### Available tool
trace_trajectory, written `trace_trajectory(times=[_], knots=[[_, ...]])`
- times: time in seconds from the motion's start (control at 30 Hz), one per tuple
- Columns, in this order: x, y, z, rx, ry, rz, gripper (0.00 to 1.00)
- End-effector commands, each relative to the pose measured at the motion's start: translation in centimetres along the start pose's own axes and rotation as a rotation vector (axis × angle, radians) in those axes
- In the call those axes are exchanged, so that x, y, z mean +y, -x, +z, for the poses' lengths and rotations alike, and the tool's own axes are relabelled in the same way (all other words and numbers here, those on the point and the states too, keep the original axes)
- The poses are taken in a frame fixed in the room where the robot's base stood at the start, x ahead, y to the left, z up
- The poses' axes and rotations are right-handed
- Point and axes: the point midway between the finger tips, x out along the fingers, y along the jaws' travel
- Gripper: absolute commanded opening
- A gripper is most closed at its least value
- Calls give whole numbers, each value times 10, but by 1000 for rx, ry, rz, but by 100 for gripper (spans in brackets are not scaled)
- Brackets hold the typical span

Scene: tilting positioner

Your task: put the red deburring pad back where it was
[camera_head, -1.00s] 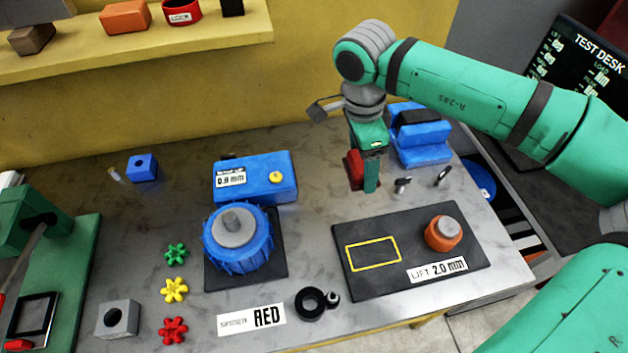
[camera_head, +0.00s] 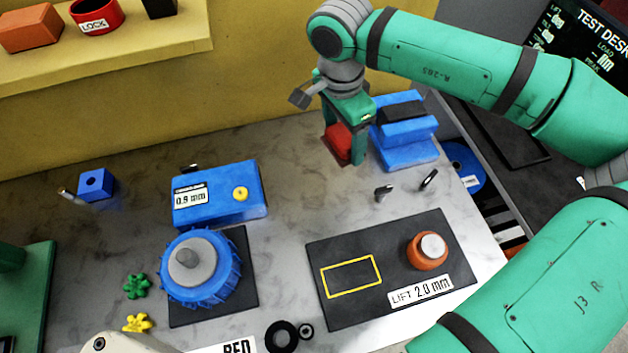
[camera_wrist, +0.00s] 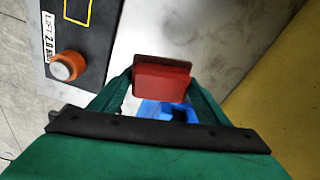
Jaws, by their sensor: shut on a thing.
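The red deburring pad (camera_head: 337,142) is held between the green fingers of my gripper (camera_head: 344,155), above the back of the bench. In the wrist view the pad (camera_wrist: 162,80) sits across the fingertips of my gripper (camera_wrist: 162,88), which is shut on it. The pad is clear of the bench top. A yellow outlined rectangle (camera_head: 351,277) on a dark mat (camera_head: 393,237) is empty, in front of the gripper. The frames do not show where the pad lay before.
An orange knob (camera_head: 427,252) stands on the mat's right. A stacked blue block (camera_head: 405,153) is close right of the gripper. A blue box (camera_head: 218,195) and blue round fixture (camera_head: 203,275) stand left. Small metal pieces (camera_head: 384,193) lie behind the mat.

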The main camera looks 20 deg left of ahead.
Motion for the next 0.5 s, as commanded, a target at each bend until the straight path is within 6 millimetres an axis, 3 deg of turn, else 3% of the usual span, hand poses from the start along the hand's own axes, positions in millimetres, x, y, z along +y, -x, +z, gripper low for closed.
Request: trace_trajectory(times=[0.3,0.5], knots=[[60,-26,59,-15,747,-80,49],[92,-34,87,1,1113,-134,49]])
